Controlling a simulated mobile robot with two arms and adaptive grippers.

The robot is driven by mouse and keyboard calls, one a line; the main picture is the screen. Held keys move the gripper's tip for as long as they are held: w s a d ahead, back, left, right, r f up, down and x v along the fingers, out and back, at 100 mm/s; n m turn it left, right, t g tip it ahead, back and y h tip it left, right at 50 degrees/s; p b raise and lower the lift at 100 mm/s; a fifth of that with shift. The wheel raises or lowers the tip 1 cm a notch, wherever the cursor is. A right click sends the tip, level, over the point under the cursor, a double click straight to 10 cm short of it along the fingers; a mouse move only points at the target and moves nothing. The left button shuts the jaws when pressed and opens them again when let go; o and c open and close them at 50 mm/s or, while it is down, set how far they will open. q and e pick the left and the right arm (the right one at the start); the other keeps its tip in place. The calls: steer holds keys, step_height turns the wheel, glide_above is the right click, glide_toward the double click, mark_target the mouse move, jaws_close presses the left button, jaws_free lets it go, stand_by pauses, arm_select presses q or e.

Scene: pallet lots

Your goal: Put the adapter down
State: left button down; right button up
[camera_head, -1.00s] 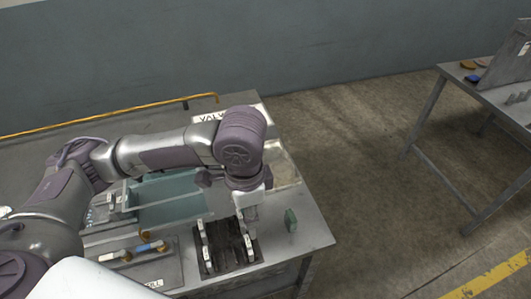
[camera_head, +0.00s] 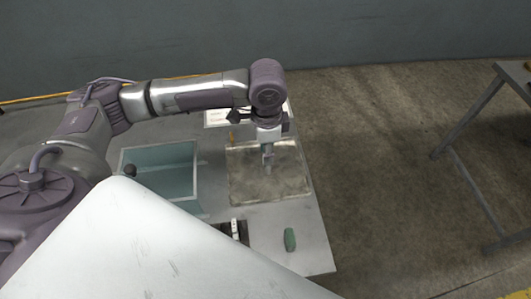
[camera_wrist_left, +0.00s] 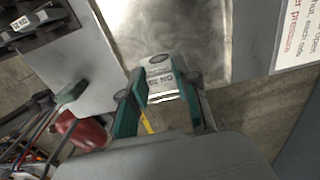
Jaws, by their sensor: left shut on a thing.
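My left gripper (camera_head: 267,163) points down above the brushed metal plate (camera_head: 290,182) on the bench. In the left wrist view its green fingers (camera_wrist_left: 160,98) are shut on the adapter (camera_wrist_left: 160,82), a small silvery piece with dark lettering. The metal plate fills the top middle of the wrist view (camera_wrist_left: 180,28). In the head view the adapter is too small to tell apart from the fingertips. I cannot tell whether it touches the plate. My right gripper is not in view.
A teal open bin (camera_head: 160,172) stands left of the plate. A black rack (camera_head: 232,230), partly hidden by my white body, and a small green object (camera_head: 290,240) are nearer. A printed sign (camera_wrist_left: 295,38) lies beyond the plate. Another table (camera_head: 520,75) stands far right.

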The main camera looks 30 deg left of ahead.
arm_select(q)
steer(key=shift+w+a+f, duration=0.65)
steer(key=shift+w+f, duration=0.2)
step_height(320, 180, down, 3)
steer(key=shift+f+p, duration=0.1)
steer(key=shift+p, duration=0.4)
steer(key=shift+f, duration=0.2)
steer(key=shift+s+f, duration=0.1)
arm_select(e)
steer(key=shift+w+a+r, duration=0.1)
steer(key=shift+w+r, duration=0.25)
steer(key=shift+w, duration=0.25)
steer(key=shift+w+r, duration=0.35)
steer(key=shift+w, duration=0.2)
arm_select(q)
steer(key=c, duration=1.1)
jaws_free()
steer(key=shift+o, duration=1.3)
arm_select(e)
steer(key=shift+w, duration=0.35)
